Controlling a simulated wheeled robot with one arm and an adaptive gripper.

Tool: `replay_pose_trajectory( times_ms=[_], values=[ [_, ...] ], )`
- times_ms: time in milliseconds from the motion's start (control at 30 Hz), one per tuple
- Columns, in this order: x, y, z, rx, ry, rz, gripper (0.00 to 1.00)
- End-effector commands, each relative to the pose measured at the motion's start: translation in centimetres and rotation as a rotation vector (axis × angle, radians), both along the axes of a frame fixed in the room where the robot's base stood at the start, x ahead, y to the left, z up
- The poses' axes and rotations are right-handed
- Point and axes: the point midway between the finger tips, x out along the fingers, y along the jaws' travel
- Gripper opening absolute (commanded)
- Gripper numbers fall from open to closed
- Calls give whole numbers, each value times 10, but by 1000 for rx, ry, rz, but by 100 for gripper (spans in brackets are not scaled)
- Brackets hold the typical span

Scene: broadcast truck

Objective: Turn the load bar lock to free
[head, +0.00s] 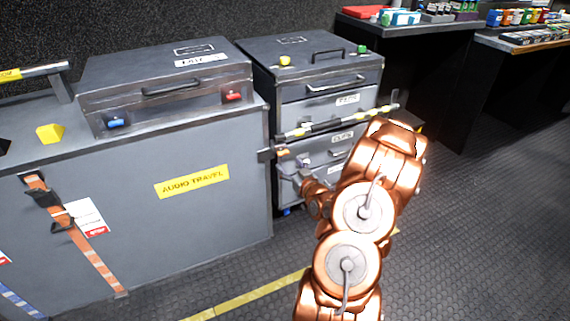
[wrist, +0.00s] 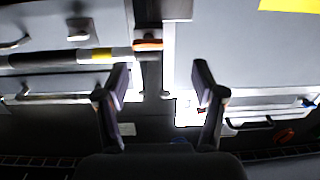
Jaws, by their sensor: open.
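The load bar (head: 335,122) is a dark bar with yellow bands that runs across the front of the grey drawer cabinet. It also shows at the left of the wrist view (wrist: 60,58). Its near end meets a dark bracket at the corner of the large grey case. In the wrist view an orange piece (wrist: 148,44) sits at that end, perhaps the lock; its setting cannot be read. My gripper (wrist: 160,80) is open and empty, its fingers apart below the orange piece in the picture. In the head view my gripper (head: 300,180) is partly hidden beside the drawers.
A large grey case marked AUDIO TRAVEL (head: 210,215) stands left of my arm, with a smaller latched case (head: 165,85) on top. The drawer cabinet (head: 310,50) is close behind my gripper. Dark tables (head: 400,28) stand at the back right. Floor at right is clear.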

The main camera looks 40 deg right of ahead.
Motion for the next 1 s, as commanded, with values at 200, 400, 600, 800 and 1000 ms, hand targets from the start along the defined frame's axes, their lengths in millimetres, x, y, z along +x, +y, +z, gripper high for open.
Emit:
replay_pose_trajectory(
  times_ms=[200, 400, 600, 800, 1000],
  values=[
    [-10, -11, -7, 0, -67, -32, 69],
    [4, -15, -6, -2, -69, -29, 69],
    [26, -23, -6, -4, -70, -29, 69],
    [47, -30, -7, -3, -67, -29, 69],
    [59, -35, -6, -2, -68, -30, 69]
  ],
)
